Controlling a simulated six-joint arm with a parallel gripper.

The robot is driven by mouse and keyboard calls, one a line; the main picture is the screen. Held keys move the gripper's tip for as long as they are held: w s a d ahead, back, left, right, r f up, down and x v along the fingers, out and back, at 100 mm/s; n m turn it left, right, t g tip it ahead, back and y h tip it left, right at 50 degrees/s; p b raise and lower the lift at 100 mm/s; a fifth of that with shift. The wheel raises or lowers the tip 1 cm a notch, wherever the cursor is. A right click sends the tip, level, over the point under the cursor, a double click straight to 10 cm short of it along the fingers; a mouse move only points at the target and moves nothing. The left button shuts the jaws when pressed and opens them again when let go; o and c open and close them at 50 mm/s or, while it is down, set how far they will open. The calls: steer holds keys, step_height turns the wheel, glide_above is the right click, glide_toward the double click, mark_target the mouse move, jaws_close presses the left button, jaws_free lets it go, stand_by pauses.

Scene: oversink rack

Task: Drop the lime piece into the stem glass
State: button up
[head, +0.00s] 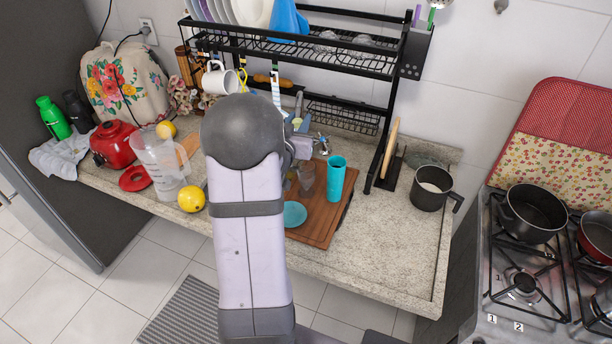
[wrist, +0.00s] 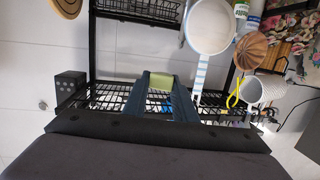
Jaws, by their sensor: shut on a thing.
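My gripper (wrist: 161,80) is shut on the lime piece (wrist: 160,84), a small pale green block between the two dark fingers in the wrist view. In the head view my arm hides most of the gripper, which is near the back of the counter, by the rack. A clear glass (head: 306,178) stands on the wooden board (head: 322,226), right of my arm. Its lower part is unclear, so I cannot tell whether it is the stem glass. The lime piece is held apart from this glass.
A teal cup (head: 335,179) and a teal round item (head: 294,214) are on the board. The black dish rack (head: 376,150) stands behind and to the right. A lemon (head: 191,199) and clear jug (head: 163,170) are left. The front-right counter (head: 390,255) is clear.

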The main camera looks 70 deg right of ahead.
steer(key=s+d+f+m+g+b, duration=0.1)
steer(key=d+f+b, duration=0.3)
steer(key=f, duration=0.7)
steer(key=shift+s+d+f+m+g, duration=0.15)
steer(key=shift+d+f+m+g, duration=0.2)
steer(key=shift+g, duration=0.45)
steer(key=o, duration=1.1)
steer(key=shift+a, duration=0.1)
steer(key=a+r+b, duration=0.1)
steer(key=a+b, duration=0.2)
steer(key=a, duration=0.4)
steer(key=shift+r, duration=0.1)
